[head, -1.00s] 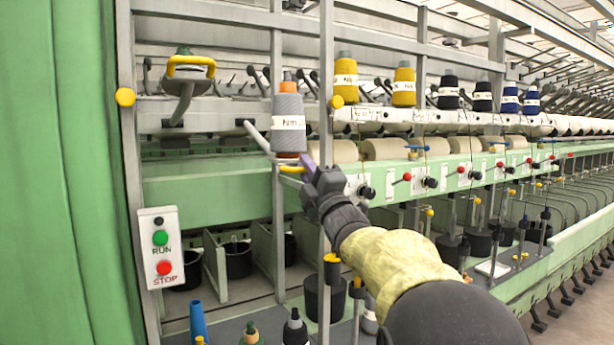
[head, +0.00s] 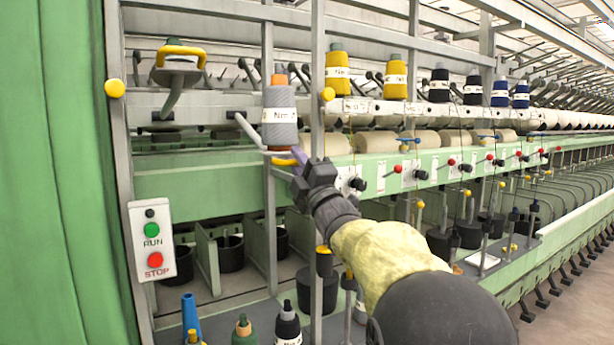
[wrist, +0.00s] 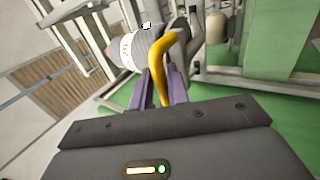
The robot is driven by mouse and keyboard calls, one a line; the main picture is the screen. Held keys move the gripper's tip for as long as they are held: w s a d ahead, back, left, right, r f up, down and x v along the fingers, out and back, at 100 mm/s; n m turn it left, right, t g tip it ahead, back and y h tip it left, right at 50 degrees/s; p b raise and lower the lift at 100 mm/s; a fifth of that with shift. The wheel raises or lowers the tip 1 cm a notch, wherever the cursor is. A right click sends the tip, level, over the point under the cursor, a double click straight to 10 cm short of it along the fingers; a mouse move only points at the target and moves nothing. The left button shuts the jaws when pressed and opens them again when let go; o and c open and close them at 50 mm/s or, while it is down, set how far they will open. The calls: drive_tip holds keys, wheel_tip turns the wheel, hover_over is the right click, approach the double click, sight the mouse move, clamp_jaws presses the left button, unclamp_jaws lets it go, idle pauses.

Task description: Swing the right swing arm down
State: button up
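The right swing arm (head: 249,131) is a pale bar that slopes down to the right and carries a grey cone of yarn (head: 280,122) with an orange top. Its yellow handle (head: 284,161) sits just below the cone. The handle also shows in the wrist view (wrist: 158,65), with the cone (wrist: 135,48) beyond it. My gripper (head: 298,160) reaches it from the right. In the wrist view its two purple fingers (wrist: 162,88) lie close on either side of the handle and appear shut on it. The left swing arm (head: 172,100) is higher, with an empty yellow-handled holder.
An upright post (head: 317,80) stands just right of the cone, close to my gripper. A RUN/STOP panel (head: 152,242) and a green curtain (head: 65,170) are at the left. Cones (head: 287,325) stand below in front. Yellow cones (head: 338,72) line the rail to the right.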

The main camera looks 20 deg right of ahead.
drive_tip(key=b+v, duration=0.3)
drive_tip(key=v, duration=1.4)
drive_tip(key=shift+s+a+f+h, duration=0.1)
drive_tip(key=shift+f+h, duration=0.05)
drive_tip(key=shift+h, duration=0.15)
wheel_tip(320, 180, down, 24)
drive_tip(key=w+a+m+g+h, duration=0.1)
drive_tip(key=w+m+g+h, duration=0.1)
drive_tip(key=m+g+h, duration=0.7)
drive_tip(key=s+a+f+m+g+y, duration=0.2)
drive_tip(key=s+a+f+m+g, duration=0.3)
drive_tip(key=s+f, duration=0.4)
drive_tip(key=s+a+f+m+g+y, duration=0.2)
drive_tip(key=s+a+f+m+g, duration=0.1)
drive_tip(key=s+f+m+g, duration=0.6)
wheel_tip(320, 180, up, 29)
drive_tip(key=w+n+t+p, duration=0.1)
drive_tip(key=n+t+p, duration=0.1)
drive_tip(key=p, duration=2.7)
drive_tip(key=shift+d, duration=0.25)
